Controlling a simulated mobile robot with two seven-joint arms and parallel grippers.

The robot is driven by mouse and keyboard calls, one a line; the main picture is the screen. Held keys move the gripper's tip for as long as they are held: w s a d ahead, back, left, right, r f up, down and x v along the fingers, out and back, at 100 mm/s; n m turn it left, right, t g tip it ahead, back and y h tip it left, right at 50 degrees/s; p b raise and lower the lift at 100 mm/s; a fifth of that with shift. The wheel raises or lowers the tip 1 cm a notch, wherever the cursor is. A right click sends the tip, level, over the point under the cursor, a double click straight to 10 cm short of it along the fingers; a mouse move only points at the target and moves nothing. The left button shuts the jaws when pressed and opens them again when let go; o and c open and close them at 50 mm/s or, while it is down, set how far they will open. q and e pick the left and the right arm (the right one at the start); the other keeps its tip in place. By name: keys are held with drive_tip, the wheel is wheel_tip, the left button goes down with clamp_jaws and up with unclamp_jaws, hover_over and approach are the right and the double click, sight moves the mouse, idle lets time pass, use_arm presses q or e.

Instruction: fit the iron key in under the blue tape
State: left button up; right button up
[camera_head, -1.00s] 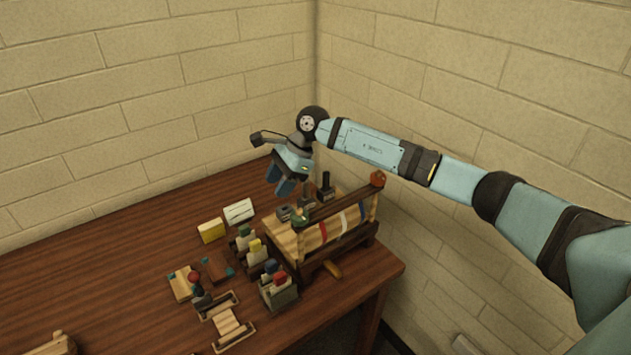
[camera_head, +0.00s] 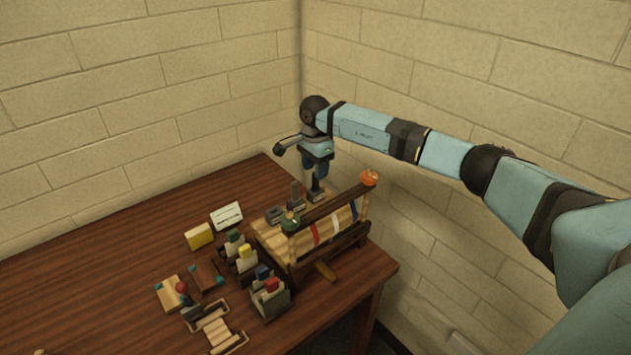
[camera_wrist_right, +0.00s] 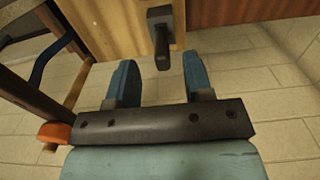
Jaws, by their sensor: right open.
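A dark iron piece with a square block and a narrow stem, likely the iron key (camera_wrist_right: 160,35), stands on the wooden top of the rack. In the head view it appears as the rightmost dark piece (camera_head: 318,196), partly hidden by my gripper. My right gripper (camera_head: 318,181) points down just over it. In the right wrist view the open fingers (camera_wrist_right: 160,82) have the stem lined up between them, a little ahead of the tips. The blue tape (camera_head: 354,211) is the right strip on the rack's sloping front, and shows dark at left in the wrist view (camera_wrist_right: 46,64). My left gripper is not in view.
Two other dark pieces (camera_head: 296,200) (camera_head: 274,215) stand left along the rack top. A dark rail (camera_head: 333,205) with an orange knob (camera_head: 369,178) runs above the red and white tapes. Small holders, a yellow block (camera_head: 199,236) and a white card (camera_head: 227,216) stand left.

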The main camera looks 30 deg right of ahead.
sight(316, 185)
wheel_tip(316, 185, down, 5)
drive_tip(key=shift+w+d+p, duration=0.15)
drive_tip(key=shift+p, duration=0.55)
clamp_jaws()
